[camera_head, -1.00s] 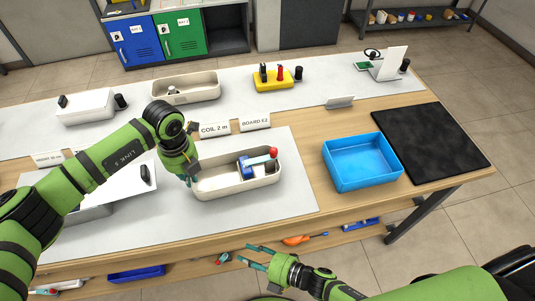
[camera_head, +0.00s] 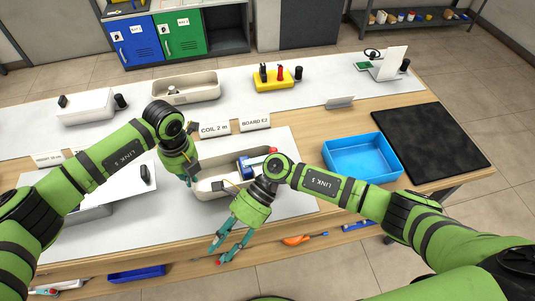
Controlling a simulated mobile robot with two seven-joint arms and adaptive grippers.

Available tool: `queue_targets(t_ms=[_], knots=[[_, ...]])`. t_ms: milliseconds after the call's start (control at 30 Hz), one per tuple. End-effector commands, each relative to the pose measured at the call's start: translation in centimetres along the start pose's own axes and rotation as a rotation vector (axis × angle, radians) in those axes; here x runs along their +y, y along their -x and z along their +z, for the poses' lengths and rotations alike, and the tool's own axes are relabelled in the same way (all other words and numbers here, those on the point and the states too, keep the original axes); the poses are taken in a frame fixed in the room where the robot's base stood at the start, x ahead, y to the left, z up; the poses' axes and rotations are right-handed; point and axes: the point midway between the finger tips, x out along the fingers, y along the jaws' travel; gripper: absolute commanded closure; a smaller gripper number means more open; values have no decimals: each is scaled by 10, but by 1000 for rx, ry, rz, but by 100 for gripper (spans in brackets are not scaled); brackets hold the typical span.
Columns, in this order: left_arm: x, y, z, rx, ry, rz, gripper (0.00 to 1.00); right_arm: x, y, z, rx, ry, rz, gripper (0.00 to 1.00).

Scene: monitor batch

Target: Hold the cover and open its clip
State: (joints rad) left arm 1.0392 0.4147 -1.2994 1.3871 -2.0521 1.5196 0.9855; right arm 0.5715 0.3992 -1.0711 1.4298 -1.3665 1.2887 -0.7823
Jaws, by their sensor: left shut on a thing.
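A white panel with a dark clip (camera_head: 146,174) on its right side lies over a grey box at the left, partly behind my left arm. It looks like the cover (camera_head: 132,187). My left gripper (camera_head: 189,181) is right of it, shut at the left end of a beige tray (camera_head: 208,190). What it grips is too small and hidden to tell. My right gripper (camera_head: 222,253) is open and empty, fingers pointing down over the table's front edge, below the tray. My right wrist hides the tray's front right part.
In the tray lies a blue part with a red knob (camera_head: 273,150). A blue bin (camera_head: 360,157) and a dark mat (camera_head: 430,140) are on the right. A second beige tray (camera_head: 186,88) and a yellow holder (camera_head: 277,79) stand farther back. A lower shelf holds tools.

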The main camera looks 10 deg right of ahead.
Motion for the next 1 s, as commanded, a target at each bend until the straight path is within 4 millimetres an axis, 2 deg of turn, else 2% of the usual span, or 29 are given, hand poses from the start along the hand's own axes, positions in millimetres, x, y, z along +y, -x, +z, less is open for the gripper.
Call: queue_targets(t_ms=[33, 167, 300, 500, 600, 700, 800, 1000], knots=[[0, 0, 0, 0, 0, 0, 100, -9, 20, 6, 69, 23, -47, 62], [0, 0, 0, 0, 0, 0, 100, -27, 70, 15, 239, 44, -172, 62], [0, 0, 0, 0, 0, 0, 100, -43, 133, 30, 405, 45, -341, 62], [0, 0, 0, 0, 0, 0, 100, -51, 218, 51, 574, 15, -575, 62], [0, 0, 0, 0, 0, 0, 100, -53, 248, 53, 643, 0, -663, 62], [0, 0, 0, 0, 0, 0, 100, -54, 268, 50, 703, -6, -724, 62], [0, 0, 0, 0, 0, 0, 100, -56, 278, 47, 738, -9, -754, 62], [0, 0, 0, 0, 0, 0, 100, -65, 274, 38, 750, -11, -763, 62]])
